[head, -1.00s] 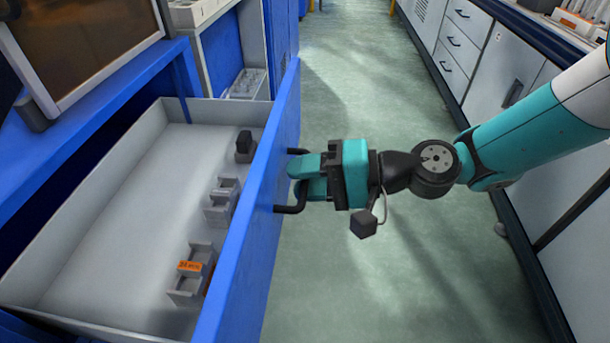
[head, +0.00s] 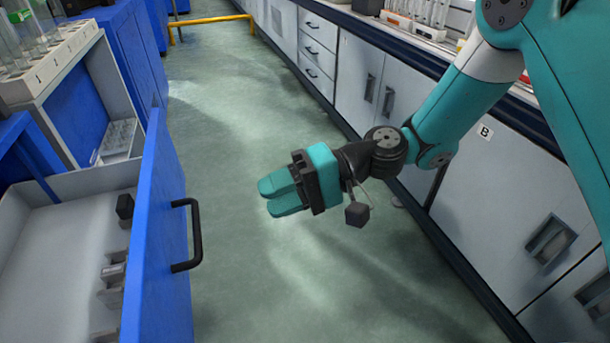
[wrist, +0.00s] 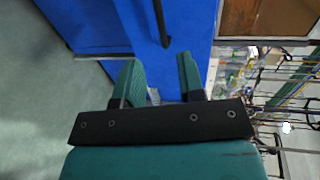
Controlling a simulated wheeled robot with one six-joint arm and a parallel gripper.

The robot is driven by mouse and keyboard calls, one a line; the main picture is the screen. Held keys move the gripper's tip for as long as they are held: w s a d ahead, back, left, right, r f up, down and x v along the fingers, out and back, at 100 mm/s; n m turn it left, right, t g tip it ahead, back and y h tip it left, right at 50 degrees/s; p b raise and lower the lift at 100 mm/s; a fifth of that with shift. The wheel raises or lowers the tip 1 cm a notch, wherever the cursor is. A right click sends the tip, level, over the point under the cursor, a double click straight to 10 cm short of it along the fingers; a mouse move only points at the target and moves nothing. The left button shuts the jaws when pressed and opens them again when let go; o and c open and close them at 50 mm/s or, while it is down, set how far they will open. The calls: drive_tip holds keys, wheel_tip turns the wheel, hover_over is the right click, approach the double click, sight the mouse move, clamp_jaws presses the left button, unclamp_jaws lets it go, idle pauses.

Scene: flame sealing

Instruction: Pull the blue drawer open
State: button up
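The blue drawer (head: 165,270) stands pulled out at the left in the head view, with its white interior and several small grey holders showing. Its black bar handle (head: 197,238) is on the blue front. My gripper (head: 267,198) is to the right of the handle, clear of it, over the floor. The wrist view shows a gap between the two teal fingers (wrist: 158,75), with nothing between them. The handle (wrist: 160,22) shows beyond the fingertips there, against the blue front (wrist: 190,25).
White cabinets (head: 470,200) with a dark-edged counter run along the right. A white rack with tubes (head: 50,60) stands at upper left. A yellow rail (head: 210,20) crosses the back. The green floor (head: 250,110) between is free.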

drive_tip(key=shift+p+v, duration=0.3)
drive_tip(key=shift+v, duration=2)
drive_tip(key=s+d+r+n+t+h, duration=0.25)
drive_tip(key=s+d+r+h, duration=0.2)
drive_tip(key=s+d, duration=0.25)
drive_tip(key=s+d+r+n+t+h, duration=0.1)
drive_tip(key=s+d+r+t+h, duration=0.25)
drive_tip(key=s+d+h, duration=0.3)
wheel_tip(320, 180, up, 29)
drive_tip(key=g+p, duration=0.1)
drive_tip(key=p, duration=2.7)
drive_tip(key=shift+s+d+p, duration=0.3)
drive_tip(key=shift+s+p, duration=0.05)
